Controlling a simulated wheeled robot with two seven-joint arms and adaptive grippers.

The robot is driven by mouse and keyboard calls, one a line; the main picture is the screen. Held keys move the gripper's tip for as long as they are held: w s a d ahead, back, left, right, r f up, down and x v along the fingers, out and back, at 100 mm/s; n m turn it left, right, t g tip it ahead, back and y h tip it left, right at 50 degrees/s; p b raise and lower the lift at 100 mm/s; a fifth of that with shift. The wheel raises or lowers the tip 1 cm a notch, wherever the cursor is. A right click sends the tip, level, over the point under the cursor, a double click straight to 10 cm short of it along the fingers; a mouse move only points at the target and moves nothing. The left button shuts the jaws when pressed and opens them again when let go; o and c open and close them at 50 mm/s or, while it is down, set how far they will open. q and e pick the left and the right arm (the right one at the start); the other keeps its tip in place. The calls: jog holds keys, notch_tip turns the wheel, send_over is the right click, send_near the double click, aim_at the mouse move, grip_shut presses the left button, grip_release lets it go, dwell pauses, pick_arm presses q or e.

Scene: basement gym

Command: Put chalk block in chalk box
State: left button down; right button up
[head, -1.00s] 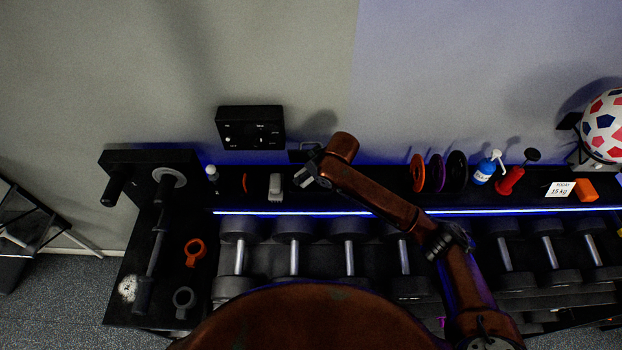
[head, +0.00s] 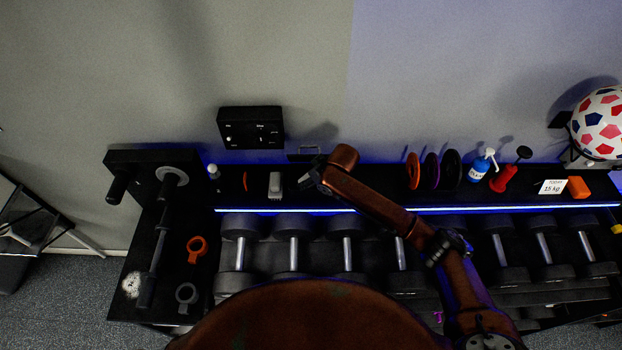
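A small pale grey block (head: 275,185), which looks like the chalk block, sits on the black shelf left of my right gripper. My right gripper (head: 306,181) hangs over the shelf just right of this block, apart from it in the picture. Its fingers are dark and small, and I cannot tell whether they are open or shut. I cannot clearly pick out a chalk box; a dark thin-edged frame (head: 303,153) shows at the wall behind the gripper, partly hidden by my arm. My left gripper is not in view.
Several dumbbells (head: 294,256) line the rack below the lit shelf edge. Coloured discs (head: 431,171), a blue bottle (head: 479,168), a red object (head: 503,178) and an orange block (head: 578,187) stand at right. A white bottle (head: 213,172) is at left. A black wall box (head: 251,127) hangs above.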

jog(key=shift+s+f, duration=0.25)
jog(key=shift+f, duration=0.3)
jog(key=shift+s+f, duration=0.2)
jog(key=shift+f, duration=0.3)
jog(key=o, duration=0.8)
jog(key=shift+o, duration=0.8)
jog(key=shift+w+f, duration=0.1)
jog(key=shift+f, duration=0.05)
jog(key=shift+o, duration=1.4)
jog(key=shift+w+f+g, duration=0.15)
jog(key=shift+w+f, duration=0.2)
jog(key=shift+w, duration=0.25)
jog(key=shift+w+f+g, duration=0.15)
jog(key=shift+w+f, duration=0.15)
jog(key=shift+w, duration=0.3)
jog(key=shift+s+r, duration=0.45)
jog(key=shift+s, duration=0.05)
jog(key=shift+c, duration=1.4)
jog(key=shift+s, duration=0.2)
jog(key=shift+w+d+f, duration=0.1)
jog(key=shift+w+d, duration=0.05)
jog(key=shift+r, duration=0.25)
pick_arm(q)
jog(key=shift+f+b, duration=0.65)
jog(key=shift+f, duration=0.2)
pick_arm(e)
jog(key=v, duration=1.3)
jog(key=shift+w+a+r, duration=0.25)
jog(key=shift+w+a, duration=0.05)
jog(key=shift+a, duration=0.15)
